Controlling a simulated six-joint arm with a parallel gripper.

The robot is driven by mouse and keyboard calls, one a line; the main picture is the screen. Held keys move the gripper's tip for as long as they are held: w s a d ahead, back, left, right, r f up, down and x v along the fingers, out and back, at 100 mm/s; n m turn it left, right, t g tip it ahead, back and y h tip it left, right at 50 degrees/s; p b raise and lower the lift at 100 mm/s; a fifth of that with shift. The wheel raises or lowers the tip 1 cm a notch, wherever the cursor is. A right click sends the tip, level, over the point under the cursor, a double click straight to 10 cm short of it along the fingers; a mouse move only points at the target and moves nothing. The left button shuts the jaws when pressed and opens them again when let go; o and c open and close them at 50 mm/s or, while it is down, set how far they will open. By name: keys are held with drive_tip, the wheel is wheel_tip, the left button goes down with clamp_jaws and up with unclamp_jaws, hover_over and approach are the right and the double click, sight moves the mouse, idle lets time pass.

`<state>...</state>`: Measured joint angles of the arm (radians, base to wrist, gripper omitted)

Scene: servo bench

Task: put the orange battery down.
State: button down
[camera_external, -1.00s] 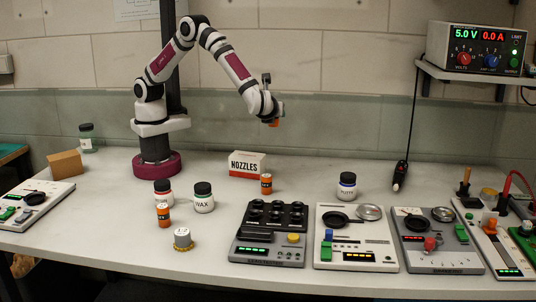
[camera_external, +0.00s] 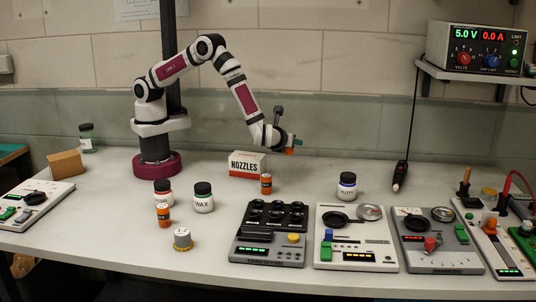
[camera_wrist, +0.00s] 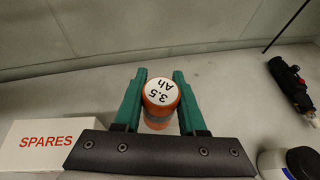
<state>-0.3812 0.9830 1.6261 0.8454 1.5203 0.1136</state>
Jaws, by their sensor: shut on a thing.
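My gripper (camera_external: 292,145) is above the bench, to the right of the NOZZLES box, in the external view. In the wrist view my gripper (camera_wrist: 160,95) has its two green fingers on either side of an orange battery (camera_wrist: 158,116) with a white top marked 3.5 Ah. The held battery (camera_external: 289,151) shows as a small orange patch below the fingers in the external view. It looks clear of the bench. Two other orange batteries stand on the bench, one in front of the box (camera_external: 266,184) and one at the front left (camera_external: 163,215).
The NOZZLES box (camera_external: 246,164) stands left of my gripper; a white box face reading SPARES (camera_wrist: 45,145) shows in the wrist view. A white jar with dark lid (camera_external: 346,186) and a hanging black tool (camera_external: 400,175) are to the right. Bench panels (camera_external: 355,237) fill the front right.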

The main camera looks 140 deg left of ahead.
hover_over(299, 166)
drive_tip(key=f, duration=0.4)
drive_tip(key=shift+w+f, duration=0.2)
drive_tip(key=shift+f, duration=2)
drive_tip(key=shift+c, duration=2.4)
unclamp_jaws()
drive_tip(key=shift+f, duration=0.15)
